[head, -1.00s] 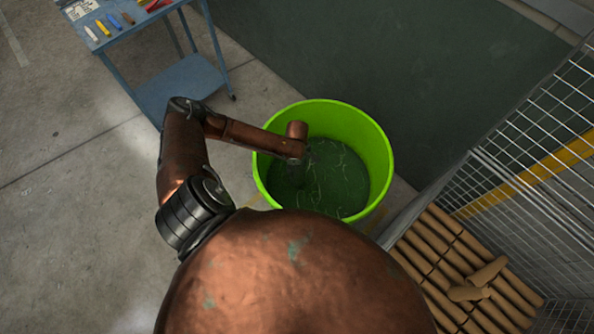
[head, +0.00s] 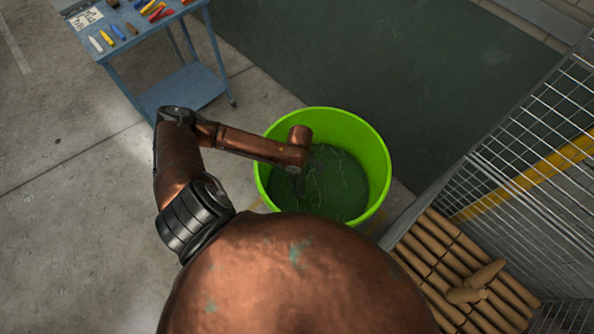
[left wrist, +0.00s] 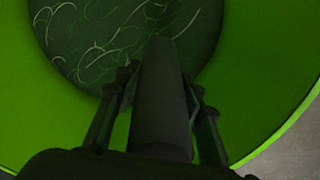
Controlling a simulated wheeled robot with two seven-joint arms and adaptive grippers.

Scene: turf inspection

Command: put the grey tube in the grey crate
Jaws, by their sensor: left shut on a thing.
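My left gripper (head: 300,182) hangs over the opening of a bright green tub. In the left wrist view the gripper (left wrist: 161,88) is shut on a dark grey tube (left wrist: 160,105), one finger on each side of it. The tube points away from the wrist toward the tub's dark floor. I cannot tell from these views how far its end is above that floor. I see no grey crate for certain in these views. My right gripper is not in view.
The green tub (head: 377,160) has pale curly strands on its dark floor. A blue trolley (head: 185,86) with small coloured items stands at the upper left. A wire mesh cage (head: 540,130) and stacked brown rolls (head: 435,240) are at the right. Concrete floor (head: 80,200) lies open at the left.

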